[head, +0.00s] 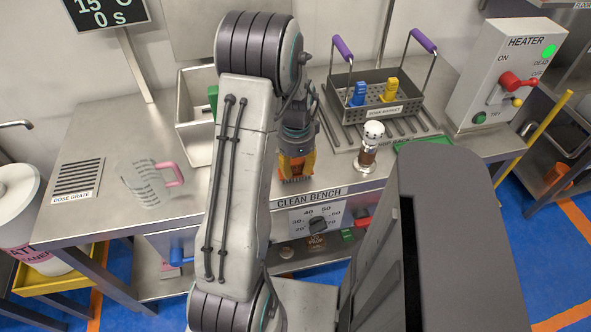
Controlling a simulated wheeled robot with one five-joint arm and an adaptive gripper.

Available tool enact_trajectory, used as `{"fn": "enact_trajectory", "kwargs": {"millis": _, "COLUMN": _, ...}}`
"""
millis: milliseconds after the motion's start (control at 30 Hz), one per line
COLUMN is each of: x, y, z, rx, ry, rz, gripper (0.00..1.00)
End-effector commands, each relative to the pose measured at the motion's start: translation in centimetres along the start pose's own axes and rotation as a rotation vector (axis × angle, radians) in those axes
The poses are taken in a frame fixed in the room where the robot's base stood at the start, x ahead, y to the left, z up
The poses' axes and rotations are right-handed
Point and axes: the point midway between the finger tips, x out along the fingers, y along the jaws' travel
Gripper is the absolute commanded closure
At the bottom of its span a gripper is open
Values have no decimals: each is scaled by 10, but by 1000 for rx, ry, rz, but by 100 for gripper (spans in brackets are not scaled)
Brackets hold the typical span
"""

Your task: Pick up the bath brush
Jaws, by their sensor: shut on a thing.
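My gripper (296,158) points down over the front of the steel bench, right of my upright arm link. It is shut on a small orange piece with a ridged lower edge, which I take to be the bath brush (296,179). Most of it is hidden by the dark gripper and its orange parts. I cannot tell whether it touches the bench top.
A wire-handled basket (378,120) with blue and yellow pieces stands behind on a slotted rack. A brown-filled jar (367,150) is right of my gripper. A white bin (193,130) and a pink-handled clear jug (147,184) are left. A heater box (497,85) stands far right.

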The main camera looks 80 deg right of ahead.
Motion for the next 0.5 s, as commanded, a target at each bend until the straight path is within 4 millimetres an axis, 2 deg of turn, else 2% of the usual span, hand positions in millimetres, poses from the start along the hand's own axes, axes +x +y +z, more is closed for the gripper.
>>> {"fn": "enact_trajectory", "kwargs": {"millis": 33, "x": 0, "y": 0, "z": 0, "rx": 0, "ry": 0, "rz": 0, "gripper": 88}}
{"fn": "enact_trajectory", "kwargs": {"millis": 167, "x": 0, "y": 0, "z": 0, "rx": 0, "ry": 0, "rz": 1, "gripper": 99}}
{"fn": "enact_trajectory", "kwargs": {"millis": 500, "x": -2, "y": 0, "z": 0, "rx": 0, "ry": -1, "rz": 1, "gripper": 100}}
